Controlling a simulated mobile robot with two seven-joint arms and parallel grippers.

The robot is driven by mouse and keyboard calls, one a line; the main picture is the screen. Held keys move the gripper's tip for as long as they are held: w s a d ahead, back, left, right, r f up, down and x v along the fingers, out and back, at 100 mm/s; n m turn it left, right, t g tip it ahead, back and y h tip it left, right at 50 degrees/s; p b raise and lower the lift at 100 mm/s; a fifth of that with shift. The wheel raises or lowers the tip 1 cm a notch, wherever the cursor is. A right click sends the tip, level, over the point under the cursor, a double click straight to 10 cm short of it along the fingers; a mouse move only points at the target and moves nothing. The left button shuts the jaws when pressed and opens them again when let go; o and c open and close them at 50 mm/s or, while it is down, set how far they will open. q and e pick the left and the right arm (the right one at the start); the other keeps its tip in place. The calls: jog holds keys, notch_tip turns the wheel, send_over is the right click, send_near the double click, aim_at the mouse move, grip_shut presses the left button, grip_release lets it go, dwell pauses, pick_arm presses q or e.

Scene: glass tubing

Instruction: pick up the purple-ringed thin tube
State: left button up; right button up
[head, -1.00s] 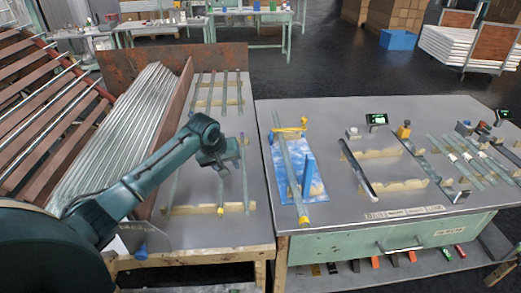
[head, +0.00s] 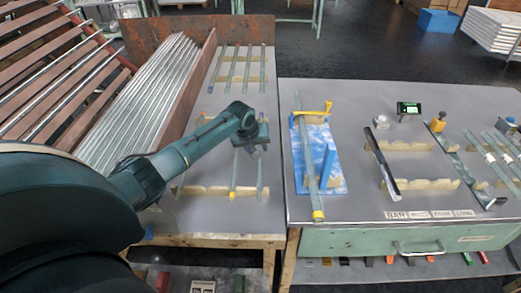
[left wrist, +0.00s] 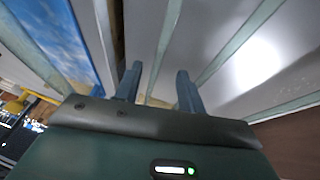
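Several thin glass tubes lie on the notched wooden rack (head: 205,190) on the left table. The rightmost tube (head: 259,182) is partly hidden by my left gripper (head: 254,148); a small purplish mark shows just beyond the gripper, too small to be sure it is the ring. Beside it on the left lies a tube with a yellow end (head: 233,175). In the left wrist view my gripper's two fingers (left wrist: 157,88) are spread apart, and a pale tube (left wrist: 164,48) runs through the gap between them. No contact is visible. My right gripper is not in view.
A brown upright board (head: 185,100) and a bundle of metallic tubes (head: 150,95) stand left of the rack. Another rack with tubes (head: 237,70) lies behind. A blue board (head: 328,150) with a yellow-ended tube is on the right table, across a narrow gap.

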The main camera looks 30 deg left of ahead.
aim_at(261, 149)
pick_arm(q)
jog(key=b+x, duration=0.1)
jog(key=x, duration=0.3)
jog(key=shift+w+f, duration=0.15)
jog(key=shift+f, duration=0.25)
grip_shut()
